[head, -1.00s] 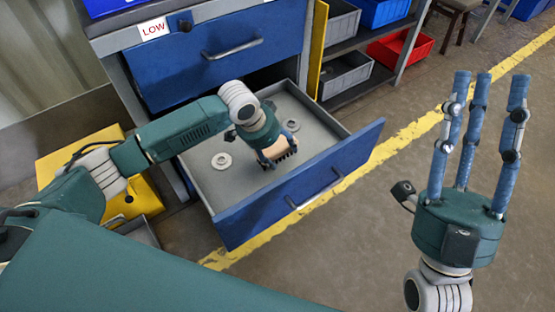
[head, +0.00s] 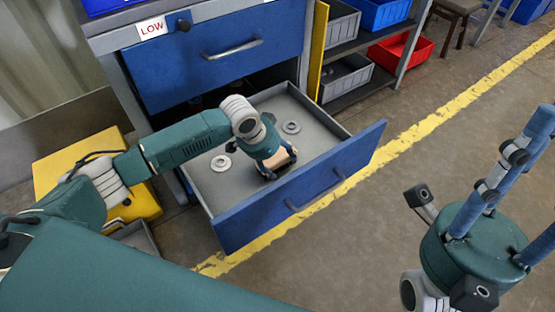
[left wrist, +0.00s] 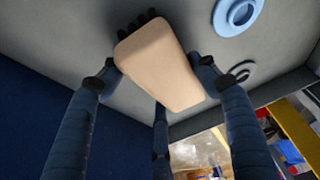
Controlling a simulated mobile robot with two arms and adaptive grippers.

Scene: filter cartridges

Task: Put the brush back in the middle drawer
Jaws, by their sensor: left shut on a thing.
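The brush (head: 275,163) has a pale tan block and dark bristles. My left gripper (head: 277,161) is shut on it inside the open blue-fronted drawer (head: 305,190). In the left wrist view the tan block of the brush (left wrist: 160,62) lies between the fingers, with black bristles at its far end. The brush is low over the grey drawer floor; whether it touches the floor I cannot tell. My right gripper (head: 520,190) is at the right edge, outside the drawer, with fingers spread and empty; part of it is cut off.
A closed blue drawer (head: 190,70) with a LOW label is above. A yellow case (head: 75,165) stands left; shelves with bins are behind right.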

